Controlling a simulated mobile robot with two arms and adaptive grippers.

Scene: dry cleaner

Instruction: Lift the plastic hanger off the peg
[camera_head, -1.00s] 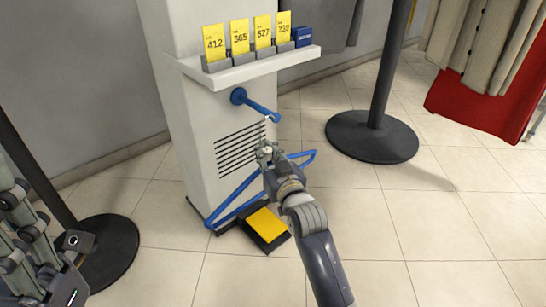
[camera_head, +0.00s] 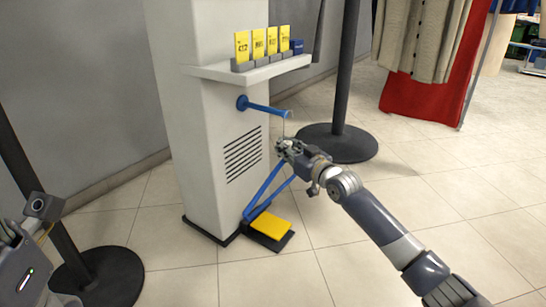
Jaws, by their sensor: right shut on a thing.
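The blue peg (camera_head: 266,107) sticks out from the white column below its shelf. The blue plastic hanger (camera_head: 262,190) is below the peg, turned edge-on and tilted. Its thin metal hook (camera_head: 284,128) rises to the peg's tip. I cannot tell whether the hook still touches the peg. My right gripper (camera_head: 284,148) is shut on the hanger near its neck, just below the peg's tip, and hides the part it grips. My left arm shows only in part at the lower left edge; its fingers cannot be made out.
A white column (camera_head: 205,150) carries a shelf (camera_head: 250,74) with yellow number cards (camera_head: 258,43). A yellow-topped black pedal (camera_head: 270,226) lies at its foot. Dark posts on round bases (camera_head: 337,142) stand left and right. Clothes hang at upper right. The floor at right is free.

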